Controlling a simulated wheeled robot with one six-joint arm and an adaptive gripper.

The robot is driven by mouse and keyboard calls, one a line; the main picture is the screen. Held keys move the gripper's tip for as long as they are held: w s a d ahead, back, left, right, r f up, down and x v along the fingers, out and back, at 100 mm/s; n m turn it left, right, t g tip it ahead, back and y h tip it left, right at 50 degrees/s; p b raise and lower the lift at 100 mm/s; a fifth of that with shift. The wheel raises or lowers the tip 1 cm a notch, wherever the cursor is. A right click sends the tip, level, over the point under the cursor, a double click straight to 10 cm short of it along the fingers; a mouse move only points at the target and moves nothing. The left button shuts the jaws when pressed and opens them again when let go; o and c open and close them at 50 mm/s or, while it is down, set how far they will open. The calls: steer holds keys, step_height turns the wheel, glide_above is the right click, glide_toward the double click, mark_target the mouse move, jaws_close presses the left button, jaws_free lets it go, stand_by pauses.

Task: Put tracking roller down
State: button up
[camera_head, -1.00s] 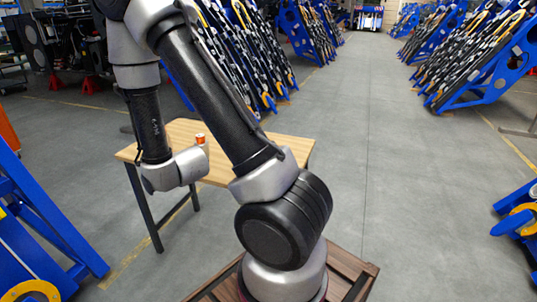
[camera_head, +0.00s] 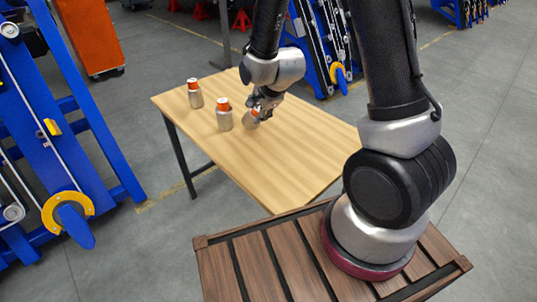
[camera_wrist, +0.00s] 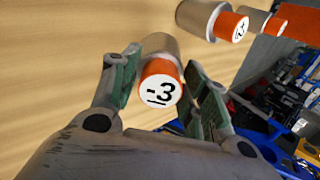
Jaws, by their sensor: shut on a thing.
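My gripper (camera_head: 263,104) is over the far left part of the wooden table and is shut on a tracking roller (camera_head: 251,119).
The wooden table (camera_head: 285,160) is bare in its middle and near right part. Blue racks (camera_head: 75,150) stand on the left, with an orange cabinet (camera_head: 88,38) behind. More blue racks stand beyond the table. Grey floor lies to the right.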

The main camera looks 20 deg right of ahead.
steer(key=s+a+r+n+g+h, duration=0.1)
steer(key=s+r+n+g+h, duration=0.1)
steer(key=s+r+g, duration=0.55)
step_height(320, 180, down, 10)
steer(key=s, duration=0.1)
steer(key=shift+t, duration=0.35)
steer(key=o, duration=1.2)
